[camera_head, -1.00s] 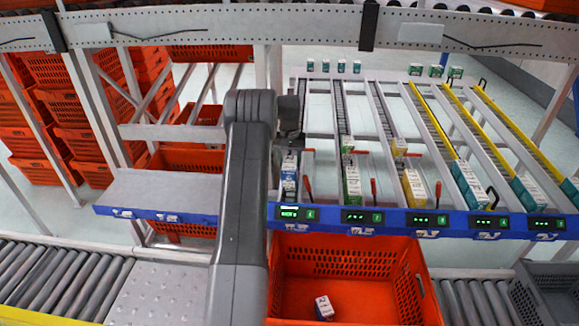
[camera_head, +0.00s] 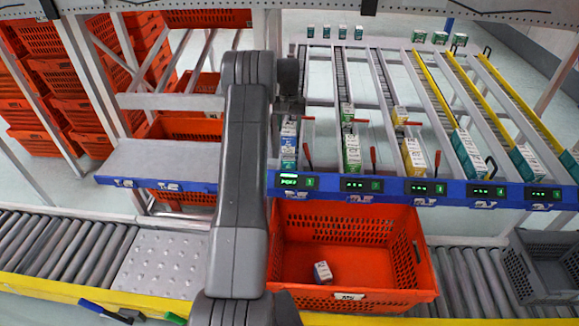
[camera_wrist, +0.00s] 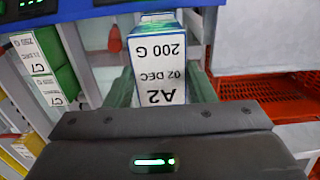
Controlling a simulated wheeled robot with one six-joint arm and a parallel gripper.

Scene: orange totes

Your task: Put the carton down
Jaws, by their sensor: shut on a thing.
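My gripper (camera_wrist: 158,92) is shut on a carton (camera_wrist: 158,62) in the wrist view, with one finger on each side. The carton is white with a blue edge, and its label reads A2, 02 DEC, 200 G, upside down in the picture. In the head view my gripper (camera_head: 290,106) is at the first lane of the sloped rack (camera_head: 330,187). White and blue cartons (camera_head: 288,150) show just below it; I cannot tell which one is held. The gripper's fingertips are not clear there.
An orange tote (camera_head: 350,298) on the roller conveyor holds one small carton (camera_head: 323,272). Green and white cartons (camera_head: 352,153) and a yellow one (camera_head: 413,157) stand in neighbouring lanes, with red levers between. A grey tote (camera_head: 545,270) is at the right. A grey shelf (camera_head: 160,163) at the left is bare.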

